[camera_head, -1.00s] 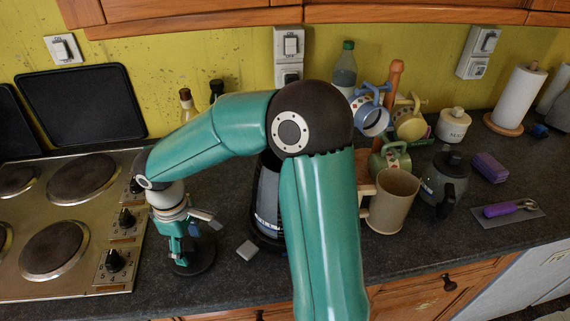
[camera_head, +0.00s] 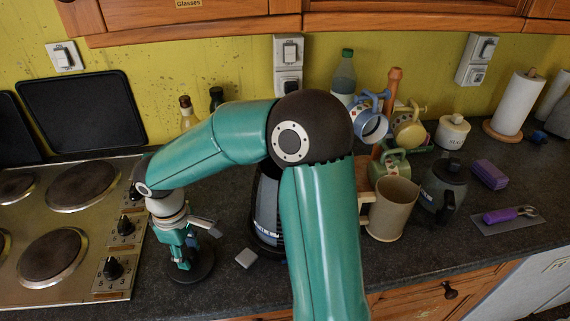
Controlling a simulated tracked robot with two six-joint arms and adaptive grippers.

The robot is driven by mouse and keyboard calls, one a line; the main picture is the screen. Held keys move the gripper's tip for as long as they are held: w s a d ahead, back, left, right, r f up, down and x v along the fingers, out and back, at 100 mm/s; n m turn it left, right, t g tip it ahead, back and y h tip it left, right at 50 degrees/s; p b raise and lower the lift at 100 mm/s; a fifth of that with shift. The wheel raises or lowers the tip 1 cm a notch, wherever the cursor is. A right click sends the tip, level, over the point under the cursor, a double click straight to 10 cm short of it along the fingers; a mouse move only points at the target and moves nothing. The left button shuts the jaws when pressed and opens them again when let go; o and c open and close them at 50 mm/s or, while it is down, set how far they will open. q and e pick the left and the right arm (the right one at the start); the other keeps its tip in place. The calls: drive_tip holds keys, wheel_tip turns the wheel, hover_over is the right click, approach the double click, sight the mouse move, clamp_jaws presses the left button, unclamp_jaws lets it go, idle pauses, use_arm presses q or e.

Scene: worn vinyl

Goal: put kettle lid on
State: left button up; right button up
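The kettle (camera_head: 267,208), dark with a grey band, stands on the counter and is largely hidden behind my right arm. A dark round disc, which looks like the kettle lid (camera_head: 205,267), lies on the counter left of the kettle, near the hob. My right gripper (camera_head: 186,262) points down right over the lid, with its fingertips at the lid's middle. The fingers overlap in this view, so whether they are closed on the lid's knob cannot be made out. My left gripper is not in view.
A small grey block (camera_head: 246,259) lies between lid and kettle. The hob (camera_head: 92,222) is at left. A beige mug (camera_head: 393,211), a mug tree (camera_head: 393,88) with mugs, and a dark glass pot (camera_head: 440,186) stand right of my arm.

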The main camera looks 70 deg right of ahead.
clamp_jaws()
drive_tip(key=shift+r+p, duration=2.8)
drive_tip(key=shift+r, duration=0.75)
drive_tip(key=shift+w, duration=0.1)
drive_tip(key=shift+w+a, duration=0.1)
drive_tip(key=shift+w, duration=0.05)
drive_tip(key=w+a+n, duration=0.2)
drive_tip(key=w+a, duration=1)
drive_tip(key=w, duration=0.3)
drive_tip(key=s+d+r+m+p, duration=0.1)
drive_tip(key=s+d+r+m, duration=0.2)
drive_tip(key=s+d+r, duration=0.4)
drive_tip(key=s+d+r+m+p, duration=0.1)
drive_tip(key=s+d+r+m, duration=0.2)
drive_tip(key=s+d+r, duration=0.4)
drive_tip(key=s+d+r+m+p, duration=0.1)
drive_tip(key=s+d+r+m, duration=0.2)
drive_tip(key=s+d+r, duration=0.5)
drive_tip(key=s+d, duration=0.6)
drive_tip(key=s, duration=0.4)
drive_tip(key=shift+s+p, duration=0.3)
drive_tip(key=shift+s, duration=0.1)
